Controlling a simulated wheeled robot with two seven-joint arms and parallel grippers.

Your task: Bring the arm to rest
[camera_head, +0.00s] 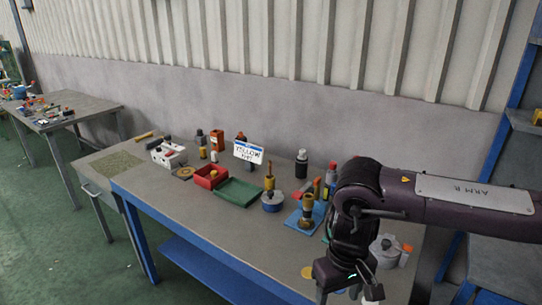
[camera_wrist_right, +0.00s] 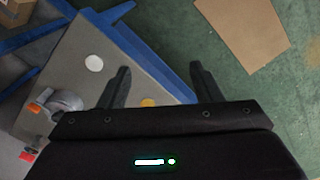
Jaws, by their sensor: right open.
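My right arm (camera_head: 455,200), dark purple and labelled ARM R, reaches in from the right in the head view and bends down at the wrist. My right gripper (camera_head: 345,285) hangs over the front right part of the workbench (camera_head: 225,230). In the right wrist view the gripper (camera_wrist_right: 158,72) has its two dark fingers apart with nothing between them, above the bench's blue edge (camera_wrist_right: 150,55). My left gripper is not in view.
On the bench are a red bin (camera_head: 211,177), a green tray (camera_head: 238,193), a sign (camera_head: 248,152), a blue mat (camera_head: 304,217) and a round grey part (camera_head: 386,250). Green floor (camera_wrist_right: 240,90) with a brown sheet (camera_wrist_right: 243,28) lies beyond the edge.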

